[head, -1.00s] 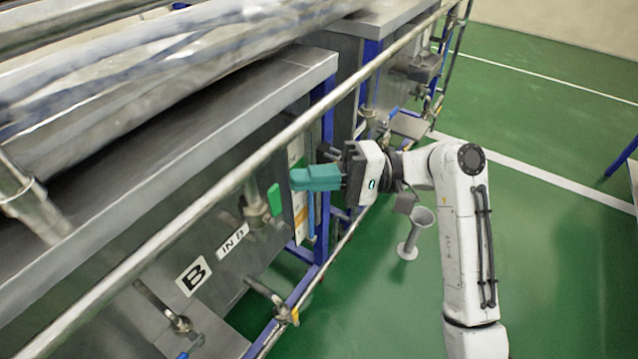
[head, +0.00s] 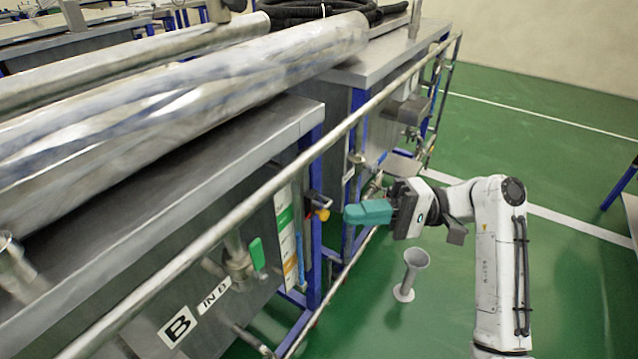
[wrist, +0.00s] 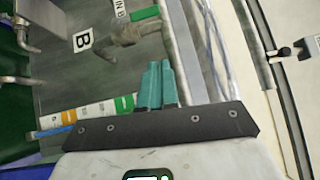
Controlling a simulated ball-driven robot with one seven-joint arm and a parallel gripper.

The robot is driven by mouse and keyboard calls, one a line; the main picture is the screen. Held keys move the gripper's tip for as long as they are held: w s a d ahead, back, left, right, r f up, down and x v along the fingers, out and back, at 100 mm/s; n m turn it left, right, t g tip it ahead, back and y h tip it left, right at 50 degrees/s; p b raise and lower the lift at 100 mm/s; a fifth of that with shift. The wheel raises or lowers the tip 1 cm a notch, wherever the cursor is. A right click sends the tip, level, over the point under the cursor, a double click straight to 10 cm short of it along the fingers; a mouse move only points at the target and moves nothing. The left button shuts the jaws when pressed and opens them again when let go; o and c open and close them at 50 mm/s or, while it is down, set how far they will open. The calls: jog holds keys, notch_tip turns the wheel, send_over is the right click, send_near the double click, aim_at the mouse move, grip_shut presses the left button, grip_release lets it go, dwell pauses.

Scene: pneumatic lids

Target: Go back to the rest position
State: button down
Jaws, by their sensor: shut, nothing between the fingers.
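My gripper (head: 352,213) has teal fingers that are closed together and empty. In the head view it points left, beside the metal rail and right of the steel tank. In the wrist view its fingers (wrist: 157,68) lie side by side, pointing toward the tank front. A valve with a green handle (head: 257,254) is on the tank front, left of and apart from my gripper. It also shows in the wrist view, with its green handle (wrist: 145,13) beyond the fingertips.
A long metal rail (head: 215,233) runs along the tanks (head: 165,215). A yellow knob (head: 322,214) is left of the fingers. A grey funnel-shaped stand (head: 404,292) is on the floor below my gripper. The green floor (head: 570,170) to the right is mostly clear.

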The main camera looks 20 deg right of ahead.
jog(key=s+a+f+m+t+h, duration=0.1)
jog(key=s+a+f+h, duration=0.1)
jog(key=f, duration=0.5)
jog(key=s+a+f+h, duration=0.1)
jog(key=a+f+h, duration=0.15)
jog(key=f, duration=0.45)
jog(key=s+d+f+g+h, duration=0.1)
jog(key=s+d+f+h, duration=0.1)
jog(key=s+f+h, duration=0.75)
jog(key=s+d+f+n+g+h, duration=0.1)
jog(key=s+d+f+n+h, duration=0.2)
jog(key=s, duration=0.4)
jog(key=s+d+f+g+h, duration=0.1)
jog(key=s+d+f, duration=0.2)
jog(key=s+d, duration=0.3)
notch_tip(320, 180, up, 14)
jog(key=s+p, duration=0.2)
jog(key=p, duration=1.1)
jog(key=shift+a+f+h, duration=0.2)
jog(key=shift+h, duration=0.2)
